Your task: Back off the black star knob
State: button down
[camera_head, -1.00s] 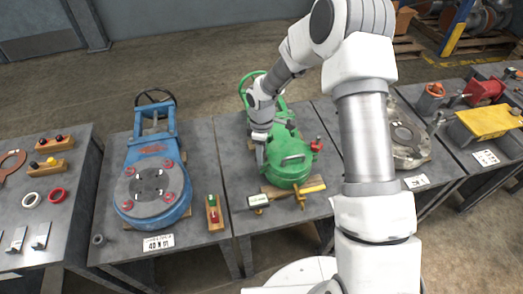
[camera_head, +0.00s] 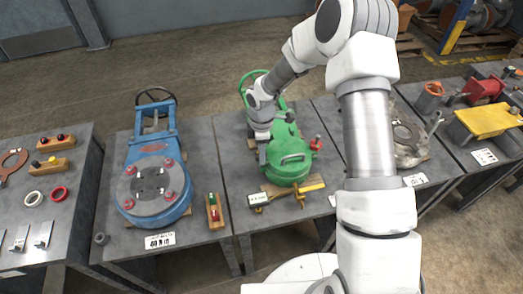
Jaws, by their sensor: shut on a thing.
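The knob's own shape cannot be made out.
A wooden block with a yellow bar (camera_head: 285,191) and a white tag (camera_head: 258,198) lie in front of the green body. A blue valve (camera_head: 155,180) stands on the table to the left. A red-topped part (camera_head: 315,143) sits close on the right.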

jog(key=shift+c, duration=1.6)
grip_release()
jog(key=shift+r, duration=0.1)
notch_tip(320, 180, up, 17)
jog(key=p, duration=0.2)
jog(key=shift+r, duration=0.15)
